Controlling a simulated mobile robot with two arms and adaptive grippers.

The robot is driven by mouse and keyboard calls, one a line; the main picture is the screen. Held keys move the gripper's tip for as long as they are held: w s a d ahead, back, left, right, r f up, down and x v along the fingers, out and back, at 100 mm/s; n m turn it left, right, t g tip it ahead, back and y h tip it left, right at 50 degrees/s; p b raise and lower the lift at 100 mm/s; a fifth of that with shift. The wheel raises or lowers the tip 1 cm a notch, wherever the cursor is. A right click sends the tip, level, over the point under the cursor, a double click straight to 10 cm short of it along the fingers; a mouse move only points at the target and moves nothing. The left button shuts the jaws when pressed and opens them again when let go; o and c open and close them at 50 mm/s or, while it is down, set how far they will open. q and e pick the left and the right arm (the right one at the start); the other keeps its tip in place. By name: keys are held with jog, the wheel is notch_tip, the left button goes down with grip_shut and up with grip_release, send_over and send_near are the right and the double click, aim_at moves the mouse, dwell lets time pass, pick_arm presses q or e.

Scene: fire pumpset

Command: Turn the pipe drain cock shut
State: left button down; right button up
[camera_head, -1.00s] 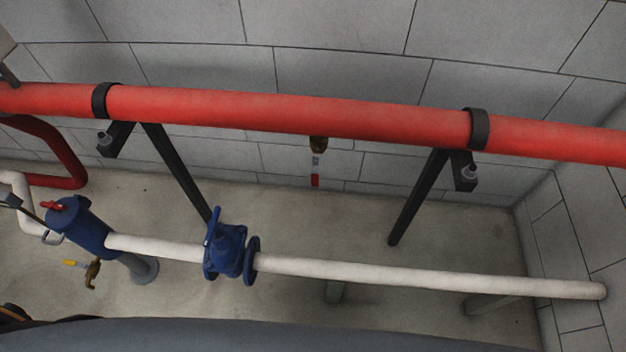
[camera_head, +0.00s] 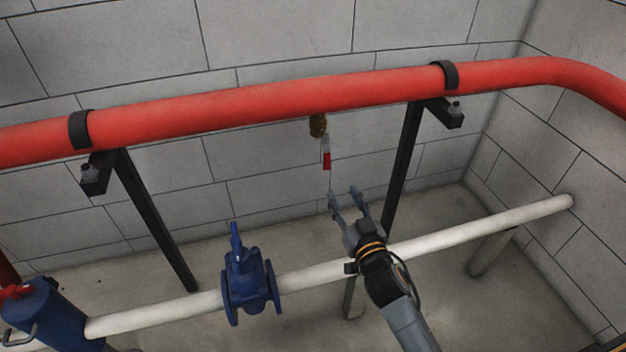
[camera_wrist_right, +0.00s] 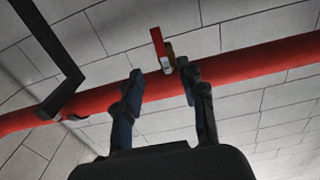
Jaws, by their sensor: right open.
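The pipe drain cock (camera_head: 318,127) is a small brass valve under the red pipe. Its handle (camera_head: 326,155), bare metal with a red grip, hangs down from it. My left gripper is not in view.
The red pipe (camera_head: 250,98) runs along the wall on black brackets (camera_head: 400,165). A white pipe (camera_head: 480,225) with a blue valve (camera_head: 248,285) runs lower, under my right arm. A blue fitting (camera_head: 50,315) stands at lower left. The space around the handle is clear.

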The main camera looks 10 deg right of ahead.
aim_at(327, 162)
jog(key=w+b, duration=0.1)
jog(key=w, duration=1.2)
jog(key=shift+w+a, duration=0.1)
jog(key=shift+w, duration=0.3)
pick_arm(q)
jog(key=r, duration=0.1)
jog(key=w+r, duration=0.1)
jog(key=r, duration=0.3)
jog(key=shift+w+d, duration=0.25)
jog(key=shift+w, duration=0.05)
pick_arm(e)
grip_shut()
